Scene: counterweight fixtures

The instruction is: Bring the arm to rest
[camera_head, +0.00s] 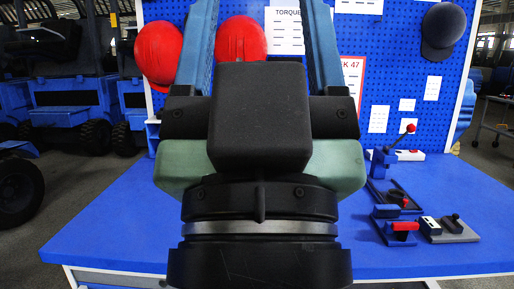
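My gripper (261,22) fills the middle of the head view, close to the camera. Its black body sits above a dark wrist with a silver ring. Two long blue fingers run up out of the top edge, wide apart, with the board showing between them. The gripper looks open and holds nothing that I can see. The fingertips are cut off by the frame. The arm hides the middle of the blue table (115,225).
At the table's right stand a lever with a red knob (410,128), a fixture with a dark block (396,197) and one with a red handle (404,227). A blue pegboard (400,75) behind carries red helmets (159,52), a dark cap (443,28) and papers. The table's left is clear.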

